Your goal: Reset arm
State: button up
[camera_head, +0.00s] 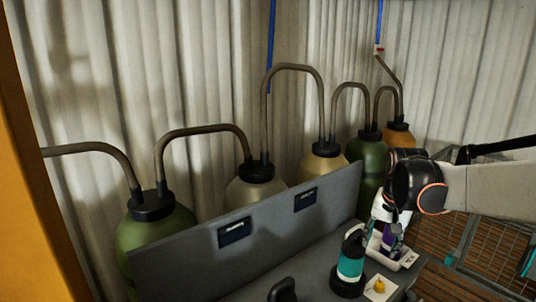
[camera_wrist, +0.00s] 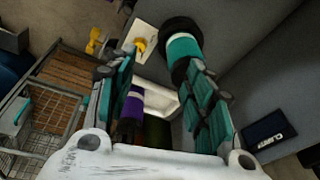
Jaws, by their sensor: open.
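My gripper (camera_wrist: 160,72) is open, its teal-padded fingers apart. In the head view my gripper (camera_head: 384,212) hangs over the right end of the grey bench. A purple and dark object (camera_wrist: 133,104) stands in a white tray (camera_wrist: 165,103) and shows between my fingers in the wrist view. No finger clearly touches it. The purple object (camera_head: 390,238) and the tray (camera_head: 408,260) also show in the head view, partly hidden by my gripper. A teal, white and black canister (camera_head: 350,262) stands on the bench left of the tray.
A grey panel (camera_head: 270,240) with dark labels backs the bench, with several large piped tanks (camera_head: 155,235) behind. A wire cart (camera_wrist: 45,125) is at left in the wrist view.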

jog(key=s+a+n+t, duration=0.2)
jog(key=s+a, duration=0.3)
jog(key=s, duration=0.6)
jog(key=s+a+n+t, duration=0.2)
jog(key=s+a+n, duration=0.2)
jog(key=s, duration=0.8)
jog(key=shift+a+r+n+t, duration=0.15)
jog(key=shift+a+n+t, duration=0.2)
jog(key=shift+a, duration=0.85)
